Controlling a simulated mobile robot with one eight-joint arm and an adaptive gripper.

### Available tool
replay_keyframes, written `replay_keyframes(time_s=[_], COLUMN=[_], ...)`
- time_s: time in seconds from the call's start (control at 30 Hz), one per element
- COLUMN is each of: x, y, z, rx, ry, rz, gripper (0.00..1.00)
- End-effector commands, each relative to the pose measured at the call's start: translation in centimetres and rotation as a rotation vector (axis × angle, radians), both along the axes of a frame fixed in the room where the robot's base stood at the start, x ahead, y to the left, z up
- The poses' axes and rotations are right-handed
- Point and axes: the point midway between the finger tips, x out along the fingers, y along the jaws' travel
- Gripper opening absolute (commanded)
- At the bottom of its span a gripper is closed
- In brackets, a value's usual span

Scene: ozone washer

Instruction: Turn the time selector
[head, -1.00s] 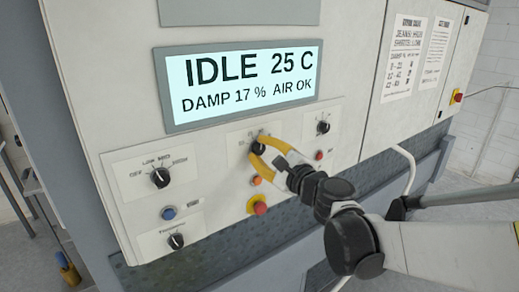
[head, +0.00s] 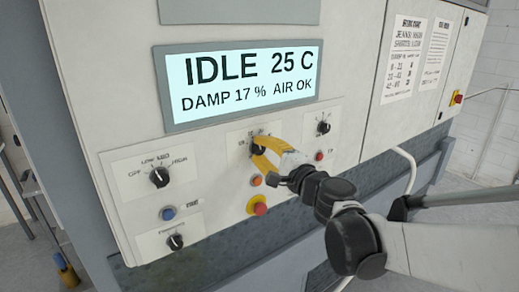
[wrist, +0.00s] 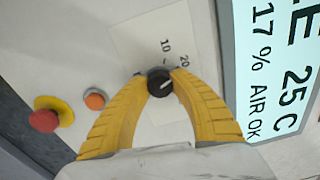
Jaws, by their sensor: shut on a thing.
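The time selector is a small black round knob (wrist: 160,85) with a pale pointer line, on a white plate marked 10 and 20 in the wrist view. In the head view the knob (head: 257,151) sits below the display, mostly covered by my gripper. My gripper (wrist: 159,80) has yellow fingers, one on each side of the knob, and is shut on it. In the wrist view the pointer line slants up and right, toward the side of the 20 mark. The gripper (head: 260,152) reaches the panel from the lower right in the head view.
The lit display (head: 240,85) reads IDLE 25 C, DAMP 17 %, AIR OK. An orange button (head: 256,181) and a red button on yellow (head: 258,205) sit close below the knob. Other knobs stand left (head: 159,177), lower left (head: 175,241) and right (head: 323,127).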

Motion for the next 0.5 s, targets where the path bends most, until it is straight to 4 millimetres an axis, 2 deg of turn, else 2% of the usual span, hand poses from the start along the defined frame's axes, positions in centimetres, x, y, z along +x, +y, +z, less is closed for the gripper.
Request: replay_keyframes(time_s=[0.23, 0.27, 0.3, 0.33, 0.5], x=[0.00, 0.00, 0.00, 0.00, 0.00], y=[0.00, 0.00, 0.00, 0.00, 0.00], z=[0.00, 0.00, 0.00, 0.00, 0.00], rx=[0.001, 0.001, 0.001, 0.001, 0.001], ry=[0.001, 0.001, 0.001, 0.001, 0.001], rz=[0.000, 0.000, 0.000, 0.000, 0.000], gripper=[0.00, 0.33, 0.45, 0.52, 0.52])
